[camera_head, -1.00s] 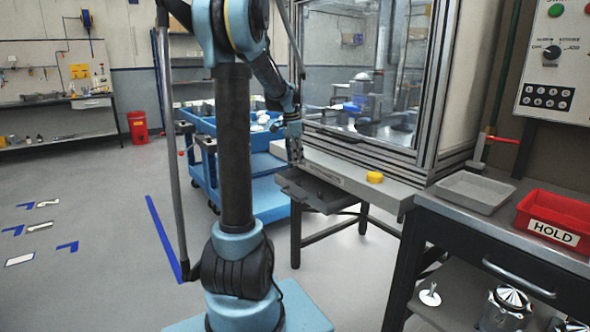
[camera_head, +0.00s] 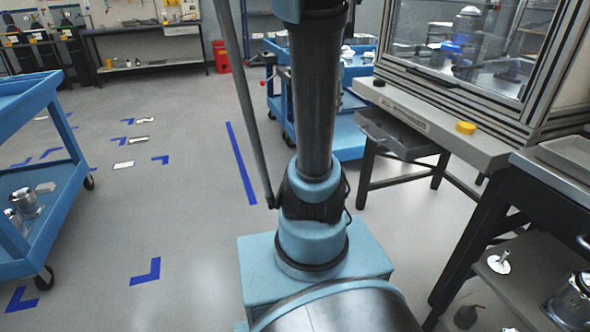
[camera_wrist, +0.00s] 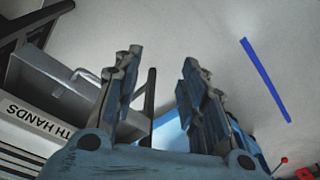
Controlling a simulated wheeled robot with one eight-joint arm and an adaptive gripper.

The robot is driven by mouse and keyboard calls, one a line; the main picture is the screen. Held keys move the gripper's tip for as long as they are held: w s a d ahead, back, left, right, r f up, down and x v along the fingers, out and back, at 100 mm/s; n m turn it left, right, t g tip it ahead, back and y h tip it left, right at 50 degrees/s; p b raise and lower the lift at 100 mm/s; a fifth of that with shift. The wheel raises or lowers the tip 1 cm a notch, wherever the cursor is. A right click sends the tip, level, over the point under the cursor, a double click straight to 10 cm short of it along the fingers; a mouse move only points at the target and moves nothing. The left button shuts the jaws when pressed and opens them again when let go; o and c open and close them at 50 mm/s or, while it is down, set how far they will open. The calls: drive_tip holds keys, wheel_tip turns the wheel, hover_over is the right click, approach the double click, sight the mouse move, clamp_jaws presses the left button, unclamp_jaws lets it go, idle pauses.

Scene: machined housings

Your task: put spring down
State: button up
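My gripper (camera_wrist: 162,62) shows in the wrist view with its two fingers spread apart and nothing visible between them. It is open. I cannot make out a spring in any view. In the wrist view, a grey metal drawer (camera_wrist: 62,82) with a handle lies to the left of the fingers, beside a light edge lettered "TH HANDS". The same open drawer (camera_head: 402,135) hangs under the machine bench in the head view. My gripper is not visible in the head view.
A blue cart (camera_head: 40,150) with metal parts stands at the left. Another blue cart (camera_head: 345,138) stands behind my arm. A dark workbench with a lower shelf (camera_head: 525,290) is at the right. Open floor lies at left centre.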

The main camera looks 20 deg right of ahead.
drive_tip(key=s+a+f+n+t+y, duration=0.1)
drive_tip(key=s+a+f+n, duration=1)
drive_tip(key=s+a+f, duration=0.2)
drive_tip(key=s+a, duration=0.2)
drive_tip(key=s, duration=0.1)
drive_tip(key=shift+a, duration=0.3)
drive_tip(key=shift+f, duration=0.1)
